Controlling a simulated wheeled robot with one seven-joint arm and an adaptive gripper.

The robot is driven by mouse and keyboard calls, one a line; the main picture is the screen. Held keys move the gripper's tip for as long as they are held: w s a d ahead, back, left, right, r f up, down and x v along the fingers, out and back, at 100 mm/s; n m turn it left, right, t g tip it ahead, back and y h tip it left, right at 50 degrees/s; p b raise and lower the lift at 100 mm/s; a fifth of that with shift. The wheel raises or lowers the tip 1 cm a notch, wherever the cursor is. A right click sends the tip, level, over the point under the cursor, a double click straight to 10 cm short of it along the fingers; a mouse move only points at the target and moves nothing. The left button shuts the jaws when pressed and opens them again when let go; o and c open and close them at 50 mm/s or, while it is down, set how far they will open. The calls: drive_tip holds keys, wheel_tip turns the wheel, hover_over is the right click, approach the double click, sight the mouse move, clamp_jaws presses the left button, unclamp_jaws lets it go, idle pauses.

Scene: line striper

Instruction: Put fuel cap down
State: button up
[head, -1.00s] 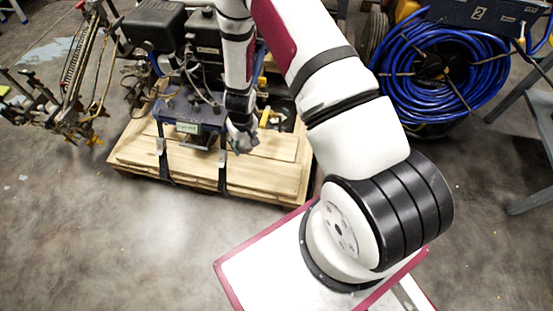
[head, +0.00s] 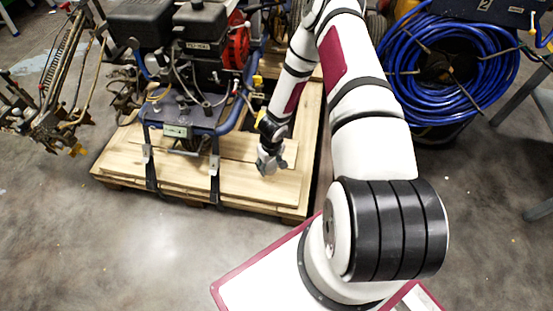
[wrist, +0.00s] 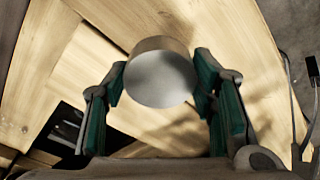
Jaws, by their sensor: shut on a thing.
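The fuel cap (wrist: 160,75) is a round, pale grey cap with a smooth flat face. In the wrist view it sits between the two green-padded fingers of my gripper (wrist: 161,88), which is shut on it. Pale wooden boards lie behind the cap. In the head view my gripper (head: 268,160) is over the right part of the wooden pallet (head: 255,185), right of the blue machine frame. The cap cannot be made out there. I cannot tell whether the cap touches the boards.
The line striper's engine (head: 205,45) and blue frame (head: 180,118) stand on the pallet, held by dark straps. A coiled blue hose (head: 490,60) is at the right. A metal rig (head: 50,85) stands at the left. The front floor is clear.

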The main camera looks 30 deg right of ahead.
drive_tip(key=w+d, duration=0.1)
drive_tip(key=d, duration=0.1)
drive_tip(key=w+d, duration=0.2)
drive_tip(key=d, duration=0.1)
drive_tip(key=shift+w+d+f, duration=0.3)
drive_tip(key=shift+f, duration=0.05)
drive_tip(key=shift+w+f+b, duration=0.1)
drive_tip(key=shift+f+b, duration=1.3)
drive_tip(key=shift+f, duration=0.35)
drive_tip(key=shift+f, duration=0.1)
drive_tip(key=o, duration=1.2)
drive_tip(key=shift+o, duration=0.2)
wheel_tip(320, 180, up, 12)
drive_tip(key=s+p, duration=0.1)
drive_tip(key=p, duration=0.4)
drive_tip(key=shift+s, duration=0.25)
